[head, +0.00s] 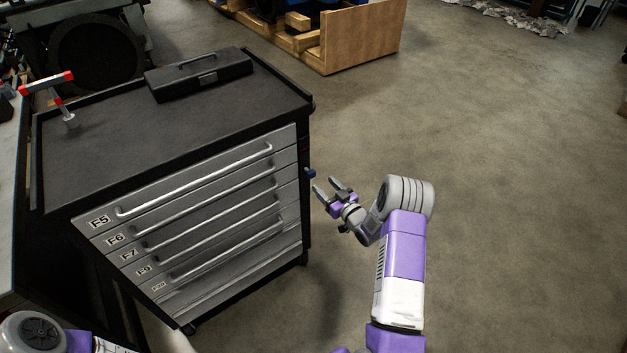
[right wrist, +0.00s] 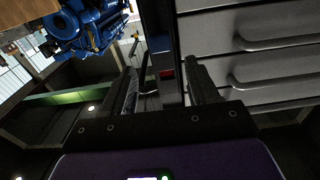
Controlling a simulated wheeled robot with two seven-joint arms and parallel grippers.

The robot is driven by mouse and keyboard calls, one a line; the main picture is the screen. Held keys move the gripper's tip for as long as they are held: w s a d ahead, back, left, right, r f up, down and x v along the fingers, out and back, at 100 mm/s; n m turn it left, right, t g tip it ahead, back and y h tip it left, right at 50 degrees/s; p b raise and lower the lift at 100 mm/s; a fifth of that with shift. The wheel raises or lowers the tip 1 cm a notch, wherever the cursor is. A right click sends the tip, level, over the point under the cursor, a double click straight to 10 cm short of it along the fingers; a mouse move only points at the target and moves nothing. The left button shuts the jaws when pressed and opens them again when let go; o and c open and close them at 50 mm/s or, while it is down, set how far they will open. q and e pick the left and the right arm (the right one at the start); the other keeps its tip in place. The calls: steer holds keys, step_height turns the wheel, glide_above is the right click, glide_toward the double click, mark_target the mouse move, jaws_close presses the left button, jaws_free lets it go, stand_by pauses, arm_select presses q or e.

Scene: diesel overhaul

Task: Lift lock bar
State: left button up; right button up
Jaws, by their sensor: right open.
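The grey drawer cabinet (head: 196,225) stands left of centre in the head view. A dark upright bar (head: 304,210), which looks like the lock bar, runs down the right edge of its drawer front. A small blue piece (head: 310,173) sticks out beside it. My right gripper (head: 327,187) is open and empty, just right of that edge. In the right wrist view, the dark upright (right wrist: 160,35) lies between the lines of the two open fingers (right wrist: 165,88), with a small red mark (right wrist: 167,75) on it. I cannot tell that either finger touches it. My left gripper is out of view.
A black toolbox (head: 199,75) and a red-and-white T-shaped tool (head: 56,92) are on the cabinet top. Drawer handles (head: 200,182) protrude from the front. A wooden crate (head: 362,38) stands behind. The floor (head: 510,190) to the right is clear.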

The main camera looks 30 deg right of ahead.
mark_target(312, 174)
steer(key=w, duration=0.2)
steer(key=w+b, duration=0.1)
steer(key=w, duration=0.4)
steer(key=shift+w+a+b, duration=0.15)
steer(key=shift+a+b, duration=0.2)
steer(key=shift+b, duration=0.05)
jaws_close()
